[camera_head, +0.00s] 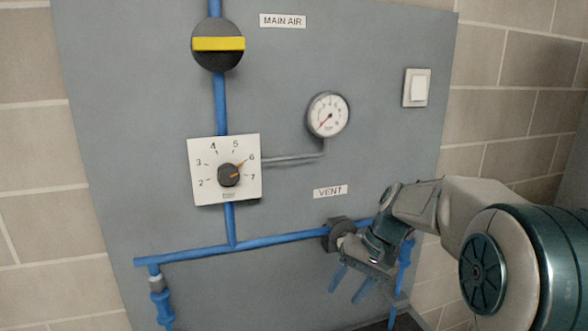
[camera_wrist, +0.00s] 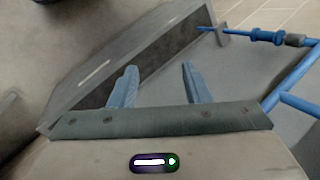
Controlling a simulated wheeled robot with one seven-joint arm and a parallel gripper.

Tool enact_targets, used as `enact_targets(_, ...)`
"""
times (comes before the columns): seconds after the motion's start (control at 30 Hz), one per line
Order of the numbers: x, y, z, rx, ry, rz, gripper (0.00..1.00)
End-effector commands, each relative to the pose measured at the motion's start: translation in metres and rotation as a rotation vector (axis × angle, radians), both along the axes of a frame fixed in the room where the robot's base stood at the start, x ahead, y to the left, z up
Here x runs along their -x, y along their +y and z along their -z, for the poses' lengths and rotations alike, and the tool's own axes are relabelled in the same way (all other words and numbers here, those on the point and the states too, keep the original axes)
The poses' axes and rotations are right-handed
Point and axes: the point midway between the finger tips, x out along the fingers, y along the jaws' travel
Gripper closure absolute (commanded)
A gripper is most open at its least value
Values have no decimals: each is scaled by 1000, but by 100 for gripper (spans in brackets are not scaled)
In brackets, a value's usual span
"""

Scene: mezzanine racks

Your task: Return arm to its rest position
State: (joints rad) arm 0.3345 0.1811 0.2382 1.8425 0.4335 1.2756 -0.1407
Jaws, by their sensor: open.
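My gripper (camera_head: 351,287) is at the lower right of the panel in the head view, in front of the blue pipe near the vent valve. Its two blue fingers are apart with nothing between them. In the wrist view my gripper (camera_wrist: 158,82) also shows open and empty, with a dark-edged grey ledge beyond the fingers. My arm comes in from the right and is bent at the elbow. The dark vent valve (camera_head: 337,232) is partly hidden behind my wrist.
A grey panel (camera_head: 110,110) on a block wall carries a yellow-handled main air valve (camera_head: 218,44), a numbered dial (camera_head: 228,174) with its pointer near 6, a gauge (camera_head: 328,114) and a white switch (camera_head: 417,88). Blue pipe (camera_head: 185,254) runs along the panel bottom.

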Motion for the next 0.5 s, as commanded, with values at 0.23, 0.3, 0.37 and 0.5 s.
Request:
enact_targets(0.23,77,-7,-5,243,-106,-10,56)
enact_targets(0.3,98,-12,-5,297,-143,-13,56)
enact_targets(0.37,115,-16,-4,339,-176,-16,56)
enact_targets(0.5,150,-26,2,415,-251,-26,56)
